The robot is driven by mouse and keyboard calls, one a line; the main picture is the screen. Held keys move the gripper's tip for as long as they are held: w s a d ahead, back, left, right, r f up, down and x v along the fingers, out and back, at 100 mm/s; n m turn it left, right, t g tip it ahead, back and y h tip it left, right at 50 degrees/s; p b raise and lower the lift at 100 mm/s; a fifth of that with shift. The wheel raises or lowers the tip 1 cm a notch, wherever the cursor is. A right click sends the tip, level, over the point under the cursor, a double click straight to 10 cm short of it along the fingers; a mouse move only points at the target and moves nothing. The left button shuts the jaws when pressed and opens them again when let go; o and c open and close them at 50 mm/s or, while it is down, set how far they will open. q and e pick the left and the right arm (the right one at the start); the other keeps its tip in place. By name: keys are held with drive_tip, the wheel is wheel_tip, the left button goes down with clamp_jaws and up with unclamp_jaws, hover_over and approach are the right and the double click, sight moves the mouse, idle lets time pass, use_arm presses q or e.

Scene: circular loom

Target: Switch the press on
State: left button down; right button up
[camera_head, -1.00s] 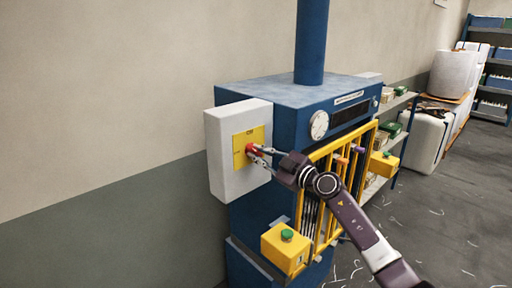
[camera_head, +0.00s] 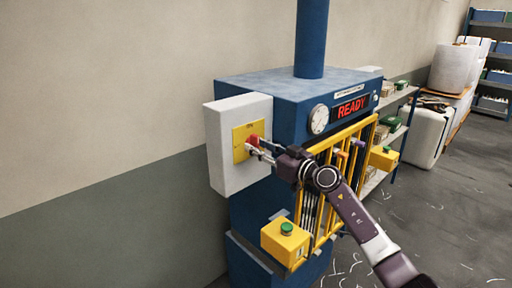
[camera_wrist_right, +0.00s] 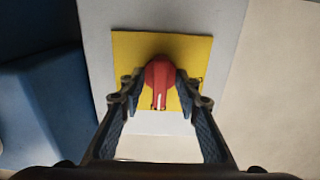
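The blue press (camera_head: 262,92) stands against the wall, and its display (camera_head: 351,107) is lit with the red word READY. A pale grey switch box (camera_head: 222,150) is on its left side, with a yellow plate (camera_head: 241,132) and a red rotary knob (camera_head: 253,141). My right gripper (camera_head: 257,149) is at the knob. In the right wrist view, the red knob (camera_wrist_right: 159,82) sits between the two fingertips of my right gripper (camera_wrist_right: 158,90), which look close against its sides. The knob's white mark points toward the gripper's palm. My left gripper is not in view.
A yellow guard gate (camera_head: 325,190) covers the press front. Yellow boxes stand on either side of it, the left one (camera_head: 283,243) with a green button (camera_head: 287,228). Shelves and white containers (camera_head: 427,135) stand at the right. The floor there is open, with scattered scraps.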

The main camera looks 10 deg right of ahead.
drive_tip(key=v, duration=0.7)
drive_tip(key=shift+w+f, duration=0.1)
idle(0.4)
